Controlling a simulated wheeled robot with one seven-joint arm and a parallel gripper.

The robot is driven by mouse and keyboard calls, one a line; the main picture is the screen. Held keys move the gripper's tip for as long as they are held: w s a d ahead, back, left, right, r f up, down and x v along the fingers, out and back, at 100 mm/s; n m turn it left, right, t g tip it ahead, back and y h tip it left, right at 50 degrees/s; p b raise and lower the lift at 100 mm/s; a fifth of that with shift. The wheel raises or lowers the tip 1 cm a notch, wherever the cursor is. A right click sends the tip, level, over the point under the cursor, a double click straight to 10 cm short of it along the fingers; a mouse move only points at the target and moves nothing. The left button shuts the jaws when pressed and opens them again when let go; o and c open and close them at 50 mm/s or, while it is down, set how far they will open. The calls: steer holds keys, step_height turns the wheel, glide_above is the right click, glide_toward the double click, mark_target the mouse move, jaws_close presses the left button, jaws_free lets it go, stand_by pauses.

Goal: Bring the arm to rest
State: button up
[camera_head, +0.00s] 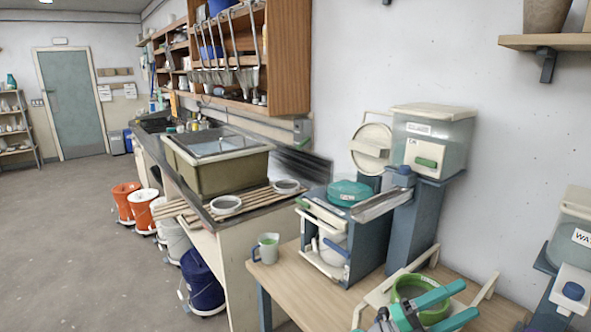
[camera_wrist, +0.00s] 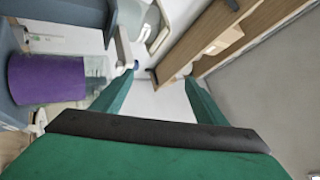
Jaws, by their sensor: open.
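My gripper (camera_head: 471,299) is at the lower right of the head view, with its two teal fingers spread apart and pointing right. In the wrist view my gripper (camera_wrist: 160,73) shows a clear gap between the fingers, with nothing held. In the head view it is in front of a green round container (camera_head: 408,283) on the wooden table (camera_head: 283,283) and partly hides it. I cannot tell whether they touch. Most of my arm is out of view.
A blue-grey cabinet (camera_head: 369,241) bears a teal lid (camera_head: 348,193). A clear dispenser (camera_head: 433,140) stands behind. Another dispenser (camera_head: 570,288) is at right. A purple container (camera_wrist: 45,78) shows left in the wrist view. Open floor lies left.

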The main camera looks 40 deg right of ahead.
steer(key=w+a+f+n+t+y, duration=0.2)
steer(key=w+a+f+n+t, duration=0.25)
steer(key=a+n+t, duration=0.7)
steer(key=w+a+f+n+t+y, duration=0.3)
steer(key=a+f+n+t, duration=0.2)
steer(key=a+n+t, duration=0.6)
steer(key=w+a+f+n+t+y, duration=0.25)
steer(key=a+f+n+t, duration=0.25)
steer(key=a+n+t, duration=0.65)
steer(key=s+a+f+n+g+y, duration=0.2)
steer(key=s+a+f+n+y, duration=0.2)
steer(key=a, duration=0.9)
steer(key=s+a+f+n+g+y, duration=0.2)
steer(key=s+a+f+y, duration=0.3)
steer(key=s+a, duration=0.8)
steer(key=a+n+y, duration=0.1)
steer(key=y, duration=0.2)
steer(key=shift+a+n+g, duration=0.2)
steer(key=shift+n+g, duration=0.1)
steer(key=shift+n, duration=0.1)
